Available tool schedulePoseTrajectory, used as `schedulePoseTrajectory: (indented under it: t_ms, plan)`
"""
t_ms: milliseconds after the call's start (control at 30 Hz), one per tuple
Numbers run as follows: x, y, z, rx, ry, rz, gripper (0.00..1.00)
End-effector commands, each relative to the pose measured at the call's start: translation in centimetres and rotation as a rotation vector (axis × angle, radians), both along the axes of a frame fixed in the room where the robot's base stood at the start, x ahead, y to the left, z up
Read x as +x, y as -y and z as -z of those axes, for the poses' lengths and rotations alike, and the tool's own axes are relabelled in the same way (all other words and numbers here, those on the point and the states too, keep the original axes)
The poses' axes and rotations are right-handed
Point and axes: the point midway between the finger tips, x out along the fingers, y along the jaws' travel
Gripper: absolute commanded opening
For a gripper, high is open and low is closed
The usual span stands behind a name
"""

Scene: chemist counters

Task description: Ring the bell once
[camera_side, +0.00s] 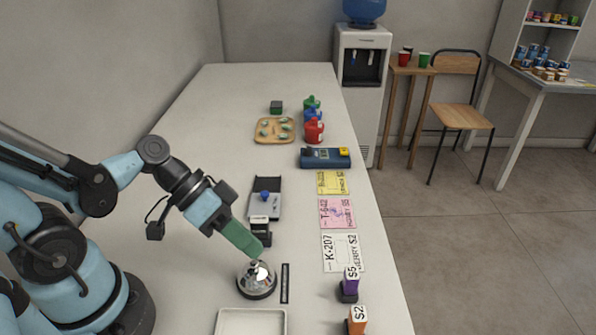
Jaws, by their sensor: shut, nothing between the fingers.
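The bell (257,284) is a silver dome on a dark round base, standing on the white counter near the front middle. My gripper (258,254) reaches in from the left and points down and right. Its green fingers are shut and empty. Their tips are at the top of the bell, in front of or just above its button. I cannot tell whether the tips touch the button.
A black strip (285,283) lies right of the bell, and a white tray (251,311) is in front. A grey device with a blue knob (265,197) stands behind. Printed cards (343,252) and stamps (348,285) line the right side. The counter's far left is clear.

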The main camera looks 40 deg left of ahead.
Motion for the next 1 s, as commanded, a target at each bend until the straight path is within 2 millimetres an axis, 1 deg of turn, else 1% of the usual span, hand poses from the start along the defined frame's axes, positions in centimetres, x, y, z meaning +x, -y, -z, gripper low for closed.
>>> schedulePoseTrajectory:
  t_ms: [600,733,1000]
  plan:
    - [0.0,0.0,-4.5,0.000,0.000,0.000,0.00]
    - [0.0,0.0,-4.8,0.000,0.000,0.000,0.00]
    - [0.0,0.0,-4.8,0.000,0.000,0.000,0.00]
